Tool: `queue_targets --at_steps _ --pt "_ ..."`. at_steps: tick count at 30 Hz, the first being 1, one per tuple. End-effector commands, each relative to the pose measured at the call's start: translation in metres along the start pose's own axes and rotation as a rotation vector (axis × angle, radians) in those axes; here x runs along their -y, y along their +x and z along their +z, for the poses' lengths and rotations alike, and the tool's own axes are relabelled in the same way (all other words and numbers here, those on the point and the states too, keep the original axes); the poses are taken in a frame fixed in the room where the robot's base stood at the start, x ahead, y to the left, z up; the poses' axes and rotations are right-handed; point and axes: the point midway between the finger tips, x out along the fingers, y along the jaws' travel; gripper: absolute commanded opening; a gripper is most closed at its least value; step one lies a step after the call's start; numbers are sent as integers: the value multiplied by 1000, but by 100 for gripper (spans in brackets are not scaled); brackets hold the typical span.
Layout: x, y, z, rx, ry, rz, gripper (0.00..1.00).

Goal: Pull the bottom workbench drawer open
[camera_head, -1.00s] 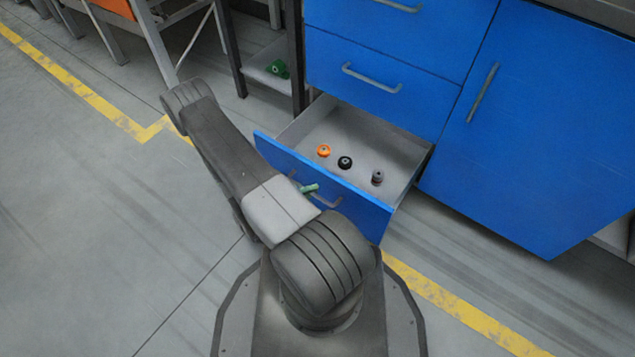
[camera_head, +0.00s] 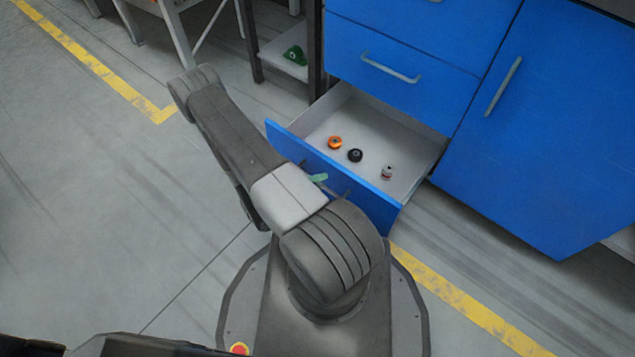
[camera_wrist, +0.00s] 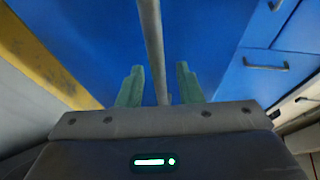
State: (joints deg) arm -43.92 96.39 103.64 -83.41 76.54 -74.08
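The bottom drawer (camera_head: 335,172) of the blue workbench stands well out from the cabinet, and its inside is visible. It holds an orange round part (camera_head: 334,142), a black round part (camera_head: 355,155) and a small grey part (camera_head: 387,172). My gripper (camera_wrist: 161,80) is at the drawer front, its two green fingers on either side of the grey handle bar (camera_wrist: 152,40). Gaps show between fingers and bar, so it looks open around the handle. In the head view my arm hides most of the gripper and handle; only a green finger (camera_head: 318,178) shows.
Closed upper drawers (camera_head: 400,65) and a blue cabinet door (camera_head: 545,130) stand above and right of the open drawer. A shelf (camera_head: 283,62) with a green object (camera_head: 295,56) is behind left. The floor at left is clear, with yellow lines (camera_head: 100,70).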

Motion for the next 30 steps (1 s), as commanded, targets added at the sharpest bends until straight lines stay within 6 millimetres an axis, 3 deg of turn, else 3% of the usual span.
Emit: queue_targets --at_steps 8,30 --pt "1 -13 1 4 -1 -1 32" --pt "1 -117 1 4 2 0 32"
